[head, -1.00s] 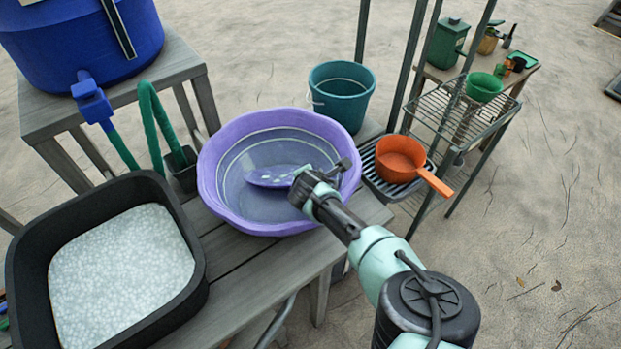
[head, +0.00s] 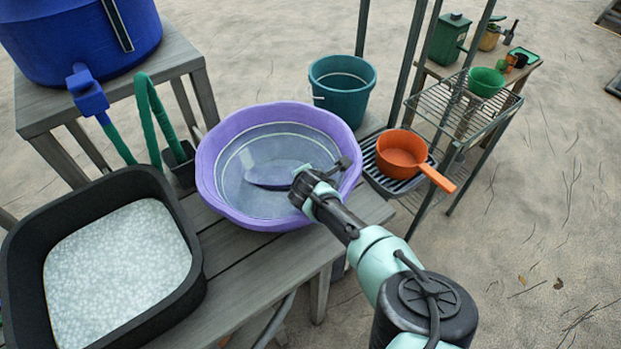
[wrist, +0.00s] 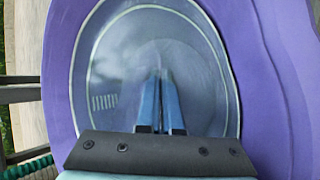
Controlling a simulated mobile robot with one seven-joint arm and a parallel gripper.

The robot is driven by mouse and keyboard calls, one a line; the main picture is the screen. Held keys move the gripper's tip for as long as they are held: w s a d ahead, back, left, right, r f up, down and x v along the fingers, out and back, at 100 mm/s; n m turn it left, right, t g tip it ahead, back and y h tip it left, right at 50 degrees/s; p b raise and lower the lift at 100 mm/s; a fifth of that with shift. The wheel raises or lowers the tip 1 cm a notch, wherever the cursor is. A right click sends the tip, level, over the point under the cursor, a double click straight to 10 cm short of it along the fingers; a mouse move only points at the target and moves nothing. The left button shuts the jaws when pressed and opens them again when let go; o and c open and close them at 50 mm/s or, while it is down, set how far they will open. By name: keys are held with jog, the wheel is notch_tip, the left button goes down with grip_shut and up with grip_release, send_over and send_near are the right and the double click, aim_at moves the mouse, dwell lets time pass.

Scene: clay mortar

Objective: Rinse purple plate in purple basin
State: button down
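The purple basin (head: 212,190) stands on the grey wooden bench and holds clear water. The purple plate (head: 268,174) is inside it, low at the water, its face showing no white spots. My gripper (head: 300,180) reaches over the basin's right side to the plate's right edge; my wrist partly hides the fingers. In the wrist view, the two blue fingers (wrist: 162,82) are nearly together and point down into the basin (wrist: 270,90), shut on the plate's edge. The plate's outline is faint there, so its exact depth in the water is unclear.
A black tub (head: 190,275) of sudsy water stands left on the bench. A blue water barrel (head: 60,40) with a tap and green hose is behind it. A teal bucket (head: 340,95), an orange dipper (head: 400,150) on a dark rack and a wire shelf (head: 455,100) stand right.

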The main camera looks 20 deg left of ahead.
jog(key=shift+r, duration=0.2)
jog(key=shift+s+a, duration=0.2)
jog(key=shift+a, duration=0.4)
jog(key=shift+d, duration=0.1)
jog(key=shift+p, duration=0.3)
jog(key=shift+w+d, duration=0.2)
jog(key=shift+d, duration=0.35)
dwell(1.1)
